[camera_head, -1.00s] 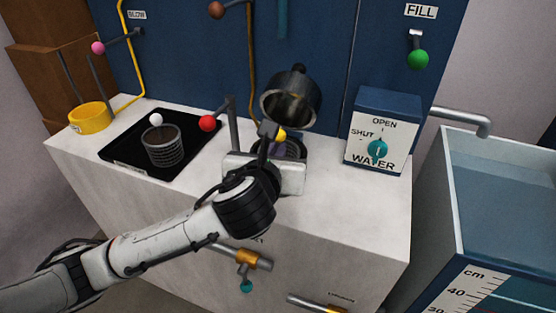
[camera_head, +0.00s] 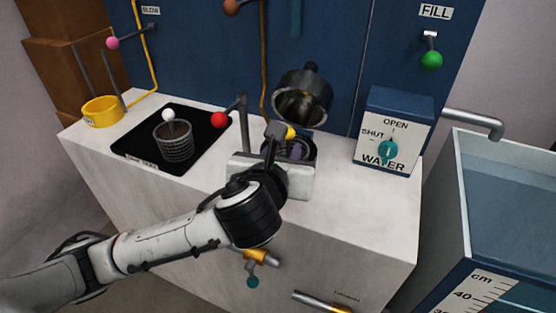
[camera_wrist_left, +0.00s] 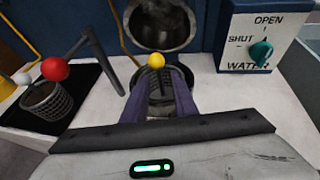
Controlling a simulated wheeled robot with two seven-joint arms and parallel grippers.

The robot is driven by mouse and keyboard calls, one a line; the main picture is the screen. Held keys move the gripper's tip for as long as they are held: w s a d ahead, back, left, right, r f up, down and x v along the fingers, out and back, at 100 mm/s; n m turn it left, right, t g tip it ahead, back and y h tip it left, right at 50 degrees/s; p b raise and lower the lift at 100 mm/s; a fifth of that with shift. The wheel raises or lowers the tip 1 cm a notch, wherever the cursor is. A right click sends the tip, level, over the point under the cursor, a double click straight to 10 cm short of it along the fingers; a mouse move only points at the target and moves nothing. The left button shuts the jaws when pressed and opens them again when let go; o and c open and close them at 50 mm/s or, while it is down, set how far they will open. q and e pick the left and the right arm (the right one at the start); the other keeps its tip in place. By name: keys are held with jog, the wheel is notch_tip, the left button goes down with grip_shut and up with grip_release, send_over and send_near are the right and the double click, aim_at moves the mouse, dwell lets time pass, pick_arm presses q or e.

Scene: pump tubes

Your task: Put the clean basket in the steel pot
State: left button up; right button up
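The steel pot (camera_head: 309,161) stands open on the counter, with its dark tilted lid (camera_head: 303,98) behind it. A yellow ball knob (camera_head: 291,132) shows over the pot's mouth; a dark basket under it cannot be made out clearly. My left gripper (camera_head: 296,146) is at the pot mouth. In the left wrist view its two purple fingers (camera_wrist_left: 160,77) reach over the pot, with the yellow knob (camera_wrist_left: 156,60) at their tips. Whether they grip anything is unclear. Another basket (camera_head: 175,147), with a white knob and brown inside, stands on the black tray (camera_head: 205,131). My right gripper is out of view.
A red-knobbed lever (camera_head: 219,120) rises left of the pot. The water valve box (camera_head: 394,135) stands to its right, and a yellow ring holder (camera_head: 102,112) at the far left. A water tank (camera_head: 465,200) is beyond the counter's right edge.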

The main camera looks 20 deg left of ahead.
pick_arm(q)
jog(key=p+v, duration=0.1)
jog(key=v, duration=0.8)
jog(key=shift+s, duration=0.3)
